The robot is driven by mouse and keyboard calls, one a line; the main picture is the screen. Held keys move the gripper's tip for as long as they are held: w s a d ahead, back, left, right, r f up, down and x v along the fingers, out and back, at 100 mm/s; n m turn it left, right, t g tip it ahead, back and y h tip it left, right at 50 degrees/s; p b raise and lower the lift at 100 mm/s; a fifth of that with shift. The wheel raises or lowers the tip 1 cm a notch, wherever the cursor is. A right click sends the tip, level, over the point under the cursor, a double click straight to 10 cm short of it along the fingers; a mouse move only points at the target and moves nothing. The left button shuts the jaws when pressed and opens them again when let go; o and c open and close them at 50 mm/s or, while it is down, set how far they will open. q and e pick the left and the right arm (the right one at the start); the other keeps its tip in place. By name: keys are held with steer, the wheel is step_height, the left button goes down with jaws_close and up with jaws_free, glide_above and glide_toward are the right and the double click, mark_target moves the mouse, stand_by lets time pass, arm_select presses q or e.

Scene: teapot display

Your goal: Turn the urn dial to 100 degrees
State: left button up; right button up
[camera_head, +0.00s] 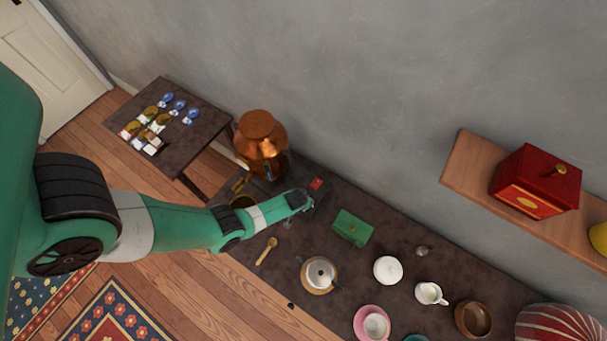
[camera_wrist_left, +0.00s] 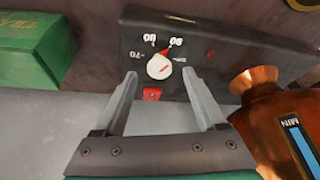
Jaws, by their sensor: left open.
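The copper urn (camera_head: 262,145) stands against the wall in the head view; part of a copper body (camera_wrist_left: 270,105) shows at the right of the left wrist view. A dark control box (camera_wrist_left: 225,62) carries the round white dial (camera_wrist_left: 158,67), with red on its face and numbers around it. The numbers appear upside down, and I cannot tell the dial's exact setting. A small red square (camera_wrist_left: 152,94) sits below it. My left gripper (camera_wrist_left: 159,76) is open, its fingers on either side of the dial, with no clear contact. In the head view, my left gripper (camera_head: 304,198) is beside the box.
A green box (camera_head: 352,228) stands to the right of the gripper and also shows in the wrist view (camera_wrist_left: 40,48). A wooden spoon (camera_head: 267,250), a lidded pot (camera_head: 320,272), a white dish (camera_head: 388,269) and cups share the dark table. A red box (camera_head: 535,180) sits on the wall shelf.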

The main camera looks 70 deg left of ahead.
arm_select(q)
steer(key=shift+b+x, duration=0.35)
steer(key=shift+x, duration=0.7)
jaws_close()
